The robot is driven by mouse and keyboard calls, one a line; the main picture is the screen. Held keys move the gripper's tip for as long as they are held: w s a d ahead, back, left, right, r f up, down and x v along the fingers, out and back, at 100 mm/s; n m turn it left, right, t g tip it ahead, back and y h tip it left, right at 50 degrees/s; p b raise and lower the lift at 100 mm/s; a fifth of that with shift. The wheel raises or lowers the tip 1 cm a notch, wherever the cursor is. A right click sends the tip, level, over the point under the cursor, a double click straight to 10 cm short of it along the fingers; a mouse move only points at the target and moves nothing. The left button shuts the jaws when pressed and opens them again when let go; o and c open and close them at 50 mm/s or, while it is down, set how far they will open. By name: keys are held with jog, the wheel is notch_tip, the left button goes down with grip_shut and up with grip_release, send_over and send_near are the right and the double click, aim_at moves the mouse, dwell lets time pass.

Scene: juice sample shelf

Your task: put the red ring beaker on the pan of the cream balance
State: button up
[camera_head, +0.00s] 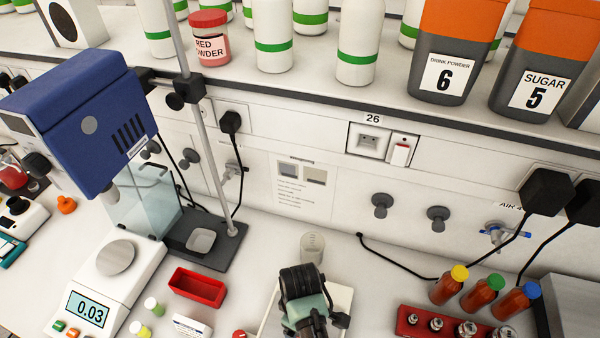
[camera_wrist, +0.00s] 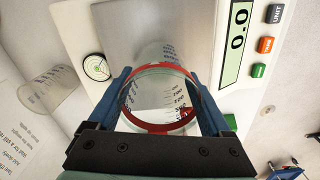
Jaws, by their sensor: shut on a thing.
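The red ring beaker (camera_wrist: 158,127) is clear, with printed graduations and a red band. In the wrist view my gripper (camera_wrist: 160,80) is shut on it, with one blue finger on each side. Behind it lies the steel pan (camera_wrist: 112,28) of the cream balance (camera_wrist: 68,28). The balance display (camera_wrist: 237,40) reads 0.0. I cannot tell whether the beaker's base touches the pan. In the head view my gripper (camera_head: 305,318) is over the cream balance (camera_head: 342,298) at the bottom centre. My arm hides the held beaker and most of the pan there.
A second clear beaker (camera_head: 312,247) stands behind the balance and shows left in the wrist view (camera_wrist: 52,92). A white balance (camera_head: 122,283) reading 0.03 and a red tray (camera_head: 198,287) are left. A red weight block (camera_head: 430,322) and capped bottles (camera_head: 482,297) are right.

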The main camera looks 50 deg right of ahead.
jog(key=shift+w+f, duration=0.1)
jog(key=shift+f, duration=0.05)
jog(key=o, duration=1.2)
jog(key=shift+f, duration=0.1)
notch_tip(320, 180, up, 12)
jog(key=shift+r+b, duration=0.2)
jog(key=shift+b, duration=0.1)
